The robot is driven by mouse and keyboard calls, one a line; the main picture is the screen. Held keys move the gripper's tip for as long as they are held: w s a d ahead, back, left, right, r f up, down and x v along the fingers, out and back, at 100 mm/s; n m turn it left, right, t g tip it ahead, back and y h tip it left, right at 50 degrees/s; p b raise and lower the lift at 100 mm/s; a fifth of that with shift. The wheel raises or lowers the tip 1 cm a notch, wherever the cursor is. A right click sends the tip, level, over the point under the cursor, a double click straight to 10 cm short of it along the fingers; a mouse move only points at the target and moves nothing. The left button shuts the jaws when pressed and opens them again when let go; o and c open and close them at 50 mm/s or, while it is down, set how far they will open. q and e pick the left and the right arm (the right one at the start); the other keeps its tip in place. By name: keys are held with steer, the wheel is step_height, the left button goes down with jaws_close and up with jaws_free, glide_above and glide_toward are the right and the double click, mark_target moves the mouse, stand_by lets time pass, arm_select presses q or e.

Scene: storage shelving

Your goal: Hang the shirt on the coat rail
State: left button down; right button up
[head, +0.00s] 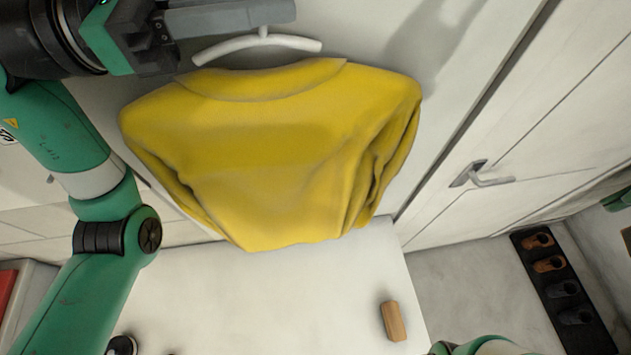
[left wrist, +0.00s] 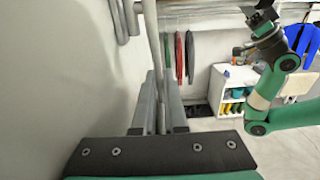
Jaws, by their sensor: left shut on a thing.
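A yellow shirt (head: 270,150) hangs on a white hanger (head: 258,44) in the upper middle of the head view. My left gripper (head: 285,12) is above the hanger and shut on it. In the left wrist view my left gripper's two grey fingers (left wrist: 160,105) close around the narrow white hanger (left wrist: 155,50), seen nearly edge on. The coat rail (left wrist: 190,10) appears at the top of the left wrist view, with dark and red garments (left wrist: 184,55) on it. My right gripper (left wrist: 262,18) shows small and dark at the upper right there; its jaws are unclear.
A pale door with a metal handle (head: 480,175) stands right of the shirt. A wooden block (head: 393,320) lies on a white surface below. A dark tray (head: 545,270) holds several shoes at lower right. A white shelf unit (left wrist: 228,90) stands beyond open floor.

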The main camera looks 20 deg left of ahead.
mark_target(223, 68)
arm_select(q)
steer(key=shift+v, duration=2.15)
